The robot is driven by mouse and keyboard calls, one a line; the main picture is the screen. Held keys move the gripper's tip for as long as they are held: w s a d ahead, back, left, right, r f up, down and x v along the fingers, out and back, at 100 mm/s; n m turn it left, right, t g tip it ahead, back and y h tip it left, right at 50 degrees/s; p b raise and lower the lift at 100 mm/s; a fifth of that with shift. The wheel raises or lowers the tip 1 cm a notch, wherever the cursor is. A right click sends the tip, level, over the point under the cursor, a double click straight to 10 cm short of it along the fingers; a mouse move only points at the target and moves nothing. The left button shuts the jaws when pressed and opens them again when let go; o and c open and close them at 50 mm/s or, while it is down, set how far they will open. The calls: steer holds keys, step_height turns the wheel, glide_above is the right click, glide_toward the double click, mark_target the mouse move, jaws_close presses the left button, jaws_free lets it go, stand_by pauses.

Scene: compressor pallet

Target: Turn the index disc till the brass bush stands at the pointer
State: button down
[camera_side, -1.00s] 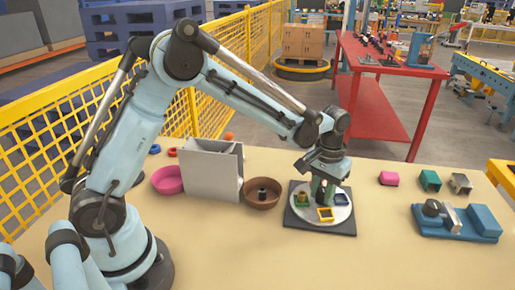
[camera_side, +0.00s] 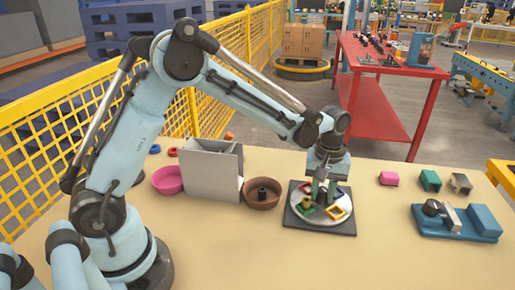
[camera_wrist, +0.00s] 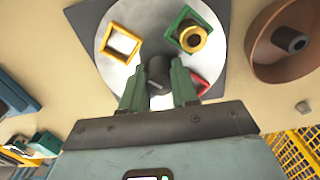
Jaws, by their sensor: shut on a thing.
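The white index disc (camera_side: 318,215) lies on a dark square base (camera_side: 345,230); it also shows in the wrist view (camera_wrist: 150,14). It carries a yellow frame (camera_wrist: 123,42), a green frame (camera_wrist: 181,19), a red frame (camera_wrist: 203,84) partly hidden by my finger, and a blue one, partly hidden in the side view. The brass bush (camera_wrist: 192,39) stands in the green frame, at the disc's front left in the side view. My gripper (camera_wrist: 158,86) is shut on the dark knob (camera_wrist: 157,70) at the disc's middle. I cannot make out the pointer.
A blue fixture (camera_side: 455,232) and several small blocks stand right. The front table is clear.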

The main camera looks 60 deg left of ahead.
mark_target(323, 189)
steer(key=shift+n, duration=11.8)
steer(key=c, duration=1.1)
jaws_free()
step_height(323, 189, up, 12)
steer(key=shift+r, duration=0.1)
